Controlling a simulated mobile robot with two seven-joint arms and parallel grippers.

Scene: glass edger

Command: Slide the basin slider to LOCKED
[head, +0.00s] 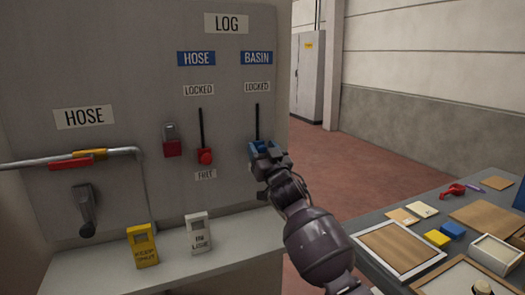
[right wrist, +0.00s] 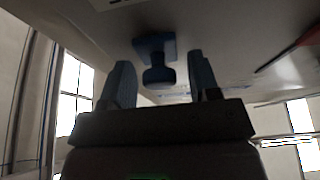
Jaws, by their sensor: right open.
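The blue basin slider (head: 258,147) is at the lower part of its vertical slot, under the BASIN sign (head: 257,58) and the LOCKED label (head: 257,87) on the grey panel. My right gripper (head: 267,158) is at the slider and partly covers it in the head view. In the right wrist view the slider's blue knob (right wrist: 159,75) lies between the two open fingers of the gripper (right wrist: 163,85), with gaps on both sides. My left gripper is not in view.
The red hose slider (head: 205,157) is low in its slot to the left. A red lockout piece (head: 172,147), a yellow tag (head: 142,245) and a white tag (head: 198,233) are near it. A table with frames and blocks (head: 437,238) stands at right.

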